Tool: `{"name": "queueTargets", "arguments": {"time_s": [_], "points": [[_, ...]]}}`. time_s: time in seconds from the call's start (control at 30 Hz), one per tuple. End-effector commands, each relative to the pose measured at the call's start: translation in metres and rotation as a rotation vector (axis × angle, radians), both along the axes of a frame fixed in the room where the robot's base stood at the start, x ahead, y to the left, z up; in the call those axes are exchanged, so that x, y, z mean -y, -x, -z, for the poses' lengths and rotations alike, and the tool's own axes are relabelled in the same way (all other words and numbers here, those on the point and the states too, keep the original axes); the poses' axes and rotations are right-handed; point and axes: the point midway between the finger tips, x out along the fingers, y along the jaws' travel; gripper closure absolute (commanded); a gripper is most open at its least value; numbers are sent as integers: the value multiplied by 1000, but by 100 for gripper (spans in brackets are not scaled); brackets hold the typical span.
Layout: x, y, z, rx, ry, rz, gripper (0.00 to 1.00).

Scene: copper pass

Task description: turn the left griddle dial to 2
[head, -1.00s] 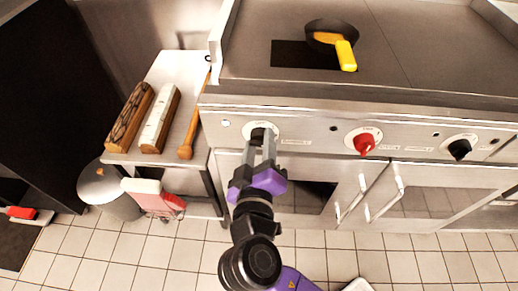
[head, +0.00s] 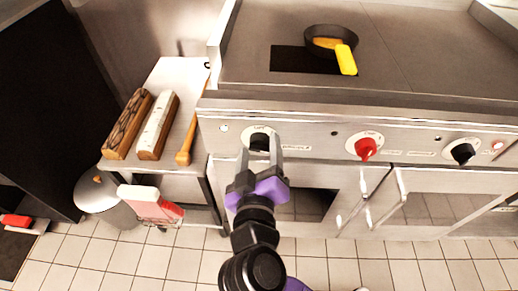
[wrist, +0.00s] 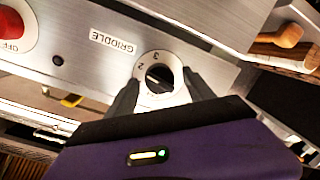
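The left griddle dial is a black knob (head: 259,141) on a white ring, on the steel front panel. The wrist view shows the knob (wrist: 159,77) close up, with a 2 and a 3 readable on its ring and a GRIDDLE label beside it. The knob's exact setting is not clear. My gripper (head: 261,153) is open in front of the dial. In the wrist view its two dark fingers stand on either side of the knob, and I see no clear contact. Parts of the ring are hidden by the fingers.
A red dial (head: 365,147) and another black dial (head: 462,152) are farther right on the panel. A pan (head: 322,45) with a yellow handle sits on the griddle top. A side table (head: 170,72) holds blocks and a wooden tool at left. Oven doors are below.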

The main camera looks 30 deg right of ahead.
Motion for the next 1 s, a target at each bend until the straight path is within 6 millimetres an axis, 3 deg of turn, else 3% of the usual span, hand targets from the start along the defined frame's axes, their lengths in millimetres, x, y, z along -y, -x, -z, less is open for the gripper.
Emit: {"name": "queueTargets", "arguments": {"time_s": [0.37,0.7,1.0], "points": [[-3,4,-2,1,1,-1,38],[-32,46,-7,1,0,-2,38],[-44,64,-10,1,1,0,38]]}}
